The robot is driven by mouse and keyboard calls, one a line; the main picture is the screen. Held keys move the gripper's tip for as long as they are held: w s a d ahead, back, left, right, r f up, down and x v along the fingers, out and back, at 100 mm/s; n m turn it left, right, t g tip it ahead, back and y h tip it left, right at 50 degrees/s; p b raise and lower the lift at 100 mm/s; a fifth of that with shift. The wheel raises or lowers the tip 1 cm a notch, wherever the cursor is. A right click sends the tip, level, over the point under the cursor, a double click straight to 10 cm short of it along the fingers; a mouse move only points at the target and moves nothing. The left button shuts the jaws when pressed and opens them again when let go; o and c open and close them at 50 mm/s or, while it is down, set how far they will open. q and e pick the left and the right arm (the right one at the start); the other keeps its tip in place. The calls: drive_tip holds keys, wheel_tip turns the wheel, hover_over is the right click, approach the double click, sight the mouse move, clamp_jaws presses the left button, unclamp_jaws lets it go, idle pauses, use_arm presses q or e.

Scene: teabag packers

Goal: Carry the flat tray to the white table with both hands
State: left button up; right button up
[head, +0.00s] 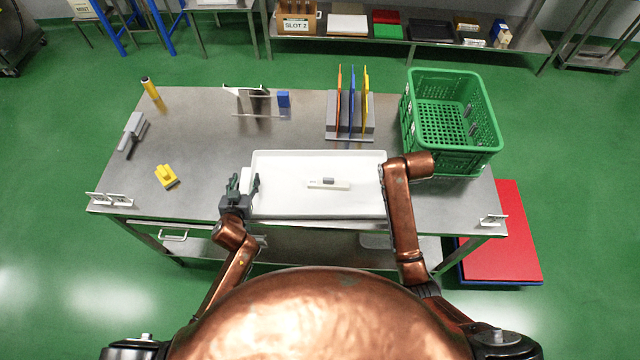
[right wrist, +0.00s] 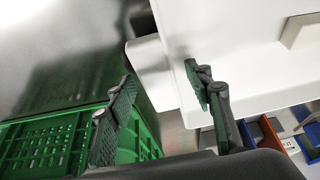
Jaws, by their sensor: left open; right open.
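The flat white tray (head: 280,203) lies on the steel table in front of me, with a small white item with a grey top (head: 328,183) on it. My left gripper (head: 243,184) is open at the tray's left edge. My right gripper is mostly hidden behind its arm at the tray's right edge in the head view. In the right wrist view my right gripper (right wrist: 160,95) is open, with the white tray (right wrist: 235,45) and its protruding edge piece (right wrist: 150,70) between and beyond its fingers. I cannot tell whether either gripper touches the tray. I cannot make out a white table.
A green crate (head: 487,120) stands on the steel table (head: 205,125) right of the tray, close to my right arm. An upright rack with coloured boards (head: 352,105) stands behind the tray. A yellow block (head: 166,176) and a grey-handled tool (head: 132,130) lie left. Red platform (head: 515,235) sits right.

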use_arm(q)
drive_tip(key=shift+c, duration=0.3)
use_arm(e)
drive_tip(key=shift+c, duration=0.3)
use_arm(q)
clamp_jaws()
use_arm(e)
clamp_jaws()
drive_tip(key=shift+r, duration=0.1)
